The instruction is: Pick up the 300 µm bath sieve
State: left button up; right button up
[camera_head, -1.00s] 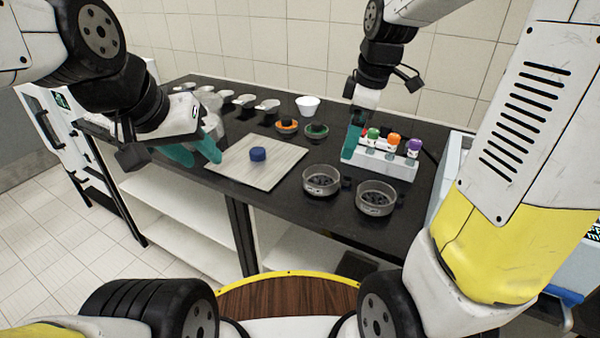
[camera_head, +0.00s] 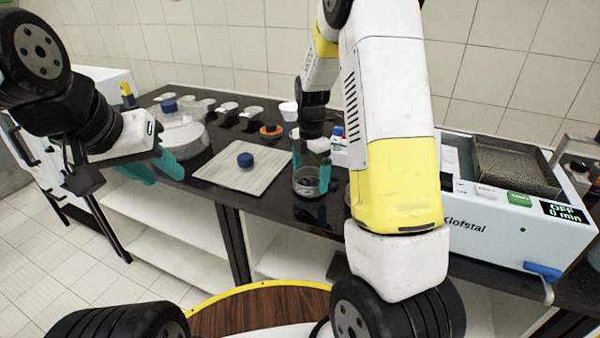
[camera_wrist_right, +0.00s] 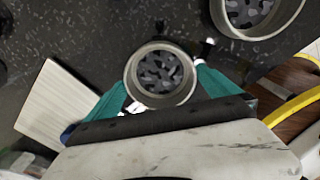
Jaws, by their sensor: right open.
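Two grey round mesh bath sieves with dark bits inside stand on the black bench; I cannot read a size on either. The left sieve (camera_head: 306,184) is under my right gripper (camera_head: 312,165). In the right wrist view this sieve (camera_wrist_right: 160,76) lies between the teal fingertips of my open right gripper (camera_wrist_right: 161,86); I cannot tell whether they touch it. The other sieve (camera_wrist_right: 250,14) is at the top right there; my right arm mostly hides it in the head view. My left gripper (camera_head: 153,168) is open and empty at the bench's left front edge.
A pale board (camera_head: 225,178) with a blue knob (camera_head: 245,160) lies left of the sieve. A white Klofstal bath (camera_head: 490,235) with a wire basket (camera_head: 515,165) stands on the right. An orange-rimmed bowl (camera_head: 270,132) and a white cup (camera_head: 288,110) are behind.

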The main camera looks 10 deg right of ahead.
jog(key=shift+f, duration=0.75)
jog(key=c, duration=1.1)
jog(key=shift+r, duration=0.1)
